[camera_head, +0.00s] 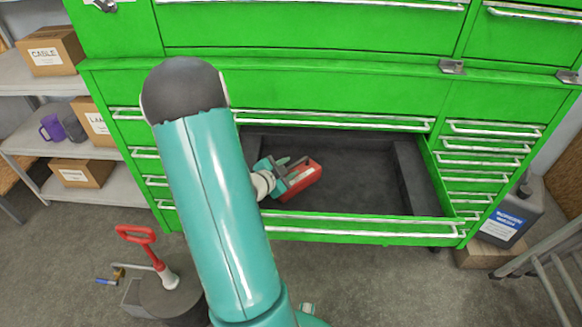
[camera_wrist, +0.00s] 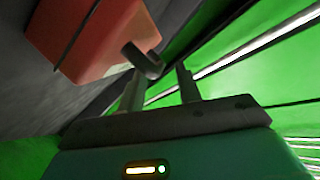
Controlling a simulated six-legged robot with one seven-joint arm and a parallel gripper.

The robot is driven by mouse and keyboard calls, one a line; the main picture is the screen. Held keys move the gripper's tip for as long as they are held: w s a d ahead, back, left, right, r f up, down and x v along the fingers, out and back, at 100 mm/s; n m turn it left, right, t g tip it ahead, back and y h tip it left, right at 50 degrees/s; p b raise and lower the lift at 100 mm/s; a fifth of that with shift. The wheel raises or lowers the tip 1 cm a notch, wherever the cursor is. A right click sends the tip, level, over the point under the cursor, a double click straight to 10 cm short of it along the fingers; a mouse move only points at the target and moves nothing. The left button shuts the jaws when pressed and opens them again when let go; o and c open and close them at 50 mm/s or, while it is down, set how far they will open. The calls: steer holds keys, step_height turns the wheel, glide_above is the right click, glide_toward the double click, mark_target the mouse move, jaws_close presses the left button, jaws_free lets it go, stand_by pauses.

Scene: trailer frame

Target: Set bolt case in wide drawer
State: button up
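The red bolt case (camera_head: 303,183) is inside the open wide drawer (camera_head: 350,226), in its left part. In the wrist view the case (camera_wrist: 85,35) fills the upper left, with a dark handle (camera_wrist: 143,60) on its near side. My gripper (camera_head: 290,170) is at the case, reaching in over the drawer's left side. In the wrist view its two fingers (camera_wrist: 160,84) stand apart, with the handle's end close to the left finger and no clear grip on it. Whether the case's underside touches the drawer floor is hidden.
The drawer floor (camera_head: 365,185) is bare to the right of the case. Shut drawers of the green cabinet (camera_head: 300,85) surround it. Shelves with boxes (camera_head: 52,50) stand left, a red-handled item (camera_head: 140,238) is on the floor, and a dark canister (camera_head: 510,215) and ladder (camera_head: 555,255) are right.

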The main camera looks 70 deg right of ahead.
steer(key=v, duration=0.5)
steer(key=shift+w+a+r, duration=0.1)
steer(key=shift+a, duration=0.2)
